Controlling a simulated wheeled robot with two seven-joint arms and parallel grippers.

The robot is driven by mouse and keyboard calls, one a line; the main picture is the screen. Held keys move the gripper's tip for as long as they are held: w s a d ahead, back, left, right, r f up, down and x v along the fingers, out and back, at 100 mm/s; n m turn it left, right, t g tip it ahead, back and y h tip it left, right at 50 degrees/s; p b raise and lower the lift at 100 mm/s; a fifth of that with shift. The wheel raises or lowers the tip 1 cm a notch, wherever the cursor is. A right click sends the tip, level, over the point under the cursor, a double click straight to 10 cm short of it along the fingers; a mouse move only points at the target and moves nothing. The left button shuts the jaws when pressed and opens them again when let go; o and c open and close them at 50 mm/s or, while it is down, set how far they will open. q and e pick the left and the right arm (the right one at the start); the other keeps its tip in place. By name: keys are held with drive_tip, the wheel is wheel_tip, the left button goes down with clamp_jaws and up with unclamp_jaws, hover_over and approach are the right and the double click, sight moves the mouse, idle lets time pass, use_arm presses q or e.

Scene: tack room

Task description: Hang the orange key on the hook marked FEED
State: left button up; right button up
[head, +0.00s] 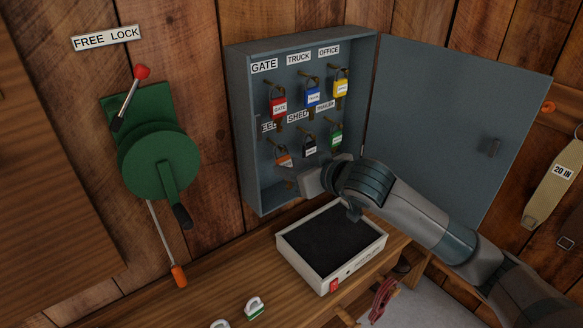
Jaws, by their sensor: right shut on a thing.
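The open grey key cabinet (243,140) hangs on the plank wall, with two rows of hooks. The FEED label (268,128) is in the lower row at the left, partly hidden by the red key hanging above. The orange key (283,158) is just below that label, at the FEED hook. My right gripper (287,174) reaches in from the right and is shut on the orange key's lower part. The key's ring is up by the hook; whether it is over the hook, I cannot tell. My left gripper is out of view.
Red (279,106), blue (312,97), yellow (341,88), black (309,147) and green (335,136) keys hang on the other hooks. The cabinet door (445,125) stands open at right. A dark-topped white box (300,262) sits on the wooden bench (215,285).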

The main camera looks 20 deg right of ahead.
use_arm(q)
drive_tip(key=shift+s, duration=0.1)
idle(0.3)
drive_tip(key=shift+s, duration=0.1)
use_arm(e)
drive_tip(key=o, duration=1.1)
use_arm(q)
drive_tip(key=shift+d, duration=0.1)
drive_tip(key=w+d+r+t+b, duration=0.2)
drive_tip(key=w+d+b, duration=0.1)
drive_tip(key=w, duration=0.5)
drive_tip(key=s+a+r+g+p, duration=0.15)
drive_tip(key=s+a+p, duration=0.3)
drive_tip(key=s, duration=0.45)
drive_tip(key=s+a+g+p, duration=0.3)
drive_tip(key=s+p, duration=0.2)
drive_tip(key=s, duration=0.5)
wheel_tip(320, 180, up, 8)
drive_tip(key=p, duration=0.8)
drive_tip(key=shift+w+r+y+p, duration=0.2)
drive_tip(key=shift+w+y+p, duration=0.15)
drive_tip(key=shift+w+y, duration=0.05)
use_arm(e)
drive_tip(key=v, duration=1.7)
drive_tip(key=shift+s+r, duration=0.15)
drive_tip(key=shift+s, duration=0.05)
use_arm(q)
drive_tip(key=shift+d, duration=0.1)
